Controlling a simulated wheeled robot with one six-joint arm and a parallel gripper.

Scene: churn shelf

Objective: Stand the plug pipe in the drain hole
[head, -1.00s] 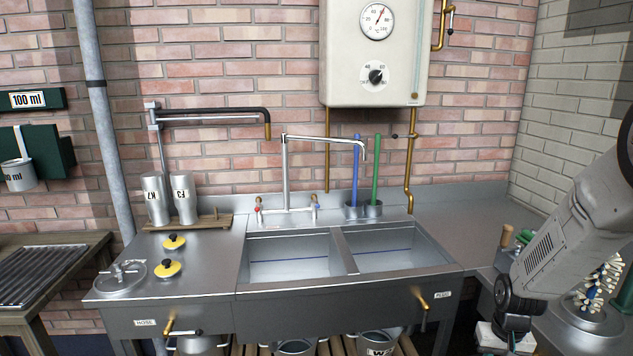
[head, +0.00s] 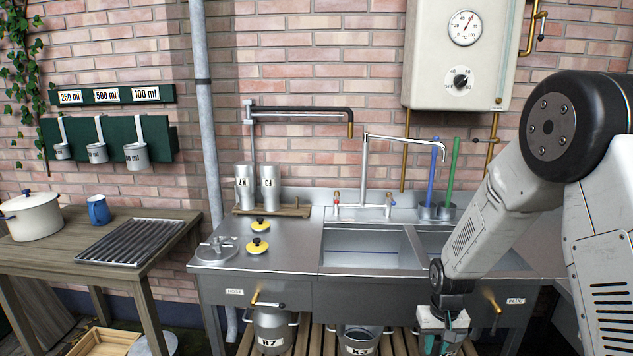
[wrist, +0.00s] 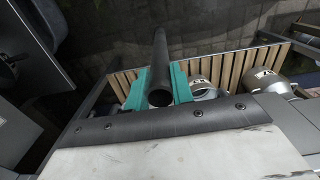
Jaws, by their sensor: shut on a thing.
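A dark grey pipe (wrist: 160,60), which I take to be the plug pipe, is between the teal fingers of my gripper (wrist: 160,88) in the wrist view. My gripper is shut on it, with one open round end toward the camera. In the head view my gripper (head: 443,320) is low in front of the sink's front panel; the pipe is not clearly seen there. The steel sink has a left basin (head: 368,259) and a right basin (head: 447,243), partly covered by my arm. I cannot make out the drain hole in either basin.
A swivel tap (head: 365,170) stands behind the basins. Blue (head: 433,175) and green (head: 450,175) rods stand in cups at the back. Steel churns (head: 272,330) stand on the slatted shelf below. A wooden table (head: 60,255) is at left.

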